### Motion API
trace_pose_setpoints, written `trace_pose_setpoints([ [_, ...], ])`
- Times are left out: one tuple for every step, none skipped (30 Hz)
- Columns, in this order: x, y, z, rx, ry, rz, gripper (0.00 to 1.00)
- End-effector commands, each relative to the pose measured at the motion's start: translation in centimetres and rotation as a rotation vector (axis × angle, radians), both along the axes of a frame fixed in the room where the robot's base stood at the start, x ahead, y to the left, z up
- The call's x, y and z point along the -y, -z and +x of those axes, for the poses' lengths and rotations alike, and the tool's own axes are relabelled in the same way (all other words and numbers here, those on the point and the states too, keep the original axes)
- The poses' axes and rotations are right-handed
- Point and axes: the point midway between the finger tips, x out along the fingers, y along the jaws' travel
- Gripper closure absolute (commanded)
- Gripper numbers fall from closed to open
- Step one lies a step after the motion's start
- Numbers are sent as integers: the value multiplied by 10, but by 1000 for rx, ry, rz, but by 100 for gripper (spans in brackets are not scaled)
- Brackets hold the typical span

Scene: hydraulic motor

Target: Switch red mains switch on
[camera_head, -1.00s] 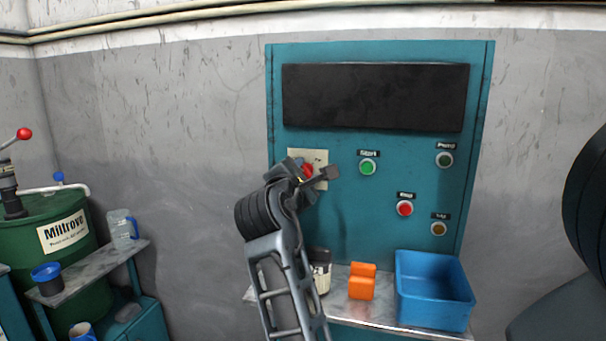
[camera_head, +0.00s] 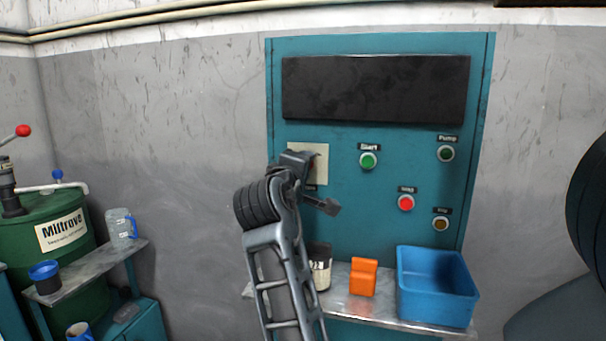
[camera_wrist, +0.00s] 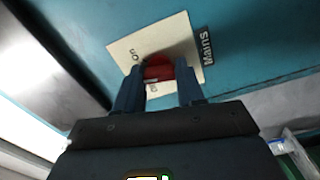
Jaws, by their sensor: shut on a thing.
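The red mains switch (camera_wrist: 158,69) sits on a cream plate (camera_wrist: 125,50) beside a black "Mains" label (camera_wrist: 206,46) in the wrist view. "On" is printed on the plate beside the switch. My gripper (camera_wrist: 160,75) is shut on the red switch, one finger on each side of it. In the head view my gripper (camera_head: 312,175) is at the cream plate (camera_head: 318,152) on the teal control panel (camera_head: 340,225). It hides the switch there.
The panel also carries a green start button (camera_head: 368,160), a red button (camera_head: 406,203), a dark green button (camera_head: 446,154) and an amber button (camera_head: 441,223). Below, a shelf (camera_head: 345,308) holds a jar (camera_head: 320,272), an orange block (camera_head: 362,278) and a blue bin (camera_head: 436,290).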

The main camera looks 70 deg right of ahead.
Motion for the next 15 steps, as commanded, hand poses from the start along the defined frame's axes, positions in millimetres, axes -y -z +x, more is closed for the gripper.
trace_pose_setpoints([
  [0,4,-1,42,3,6,92],
  [0,4,-1,71,3,8,92],
  [0,5,-1,108,3,11,92],
  [0,5,-1,135,4,13,92],
  [0,5,-1,163,4,15,92],
  [0,4,-1,199,4,18,92],
  [0,5,-1,225,4,20,92],
  [0,5,-1,250,4,22,92],
  [0,5,-1,283,4,24,92],
  [0,5,-1,308,3,27,92],
  [0,5,-1,330,4,29,92],
  [0,5,-1,360,4,32,92],
  [0,5,-1,382,4,33,92],
  [0,5,-1,400,4,35,92],
  [0,5,-1,425,4,38,92],
])
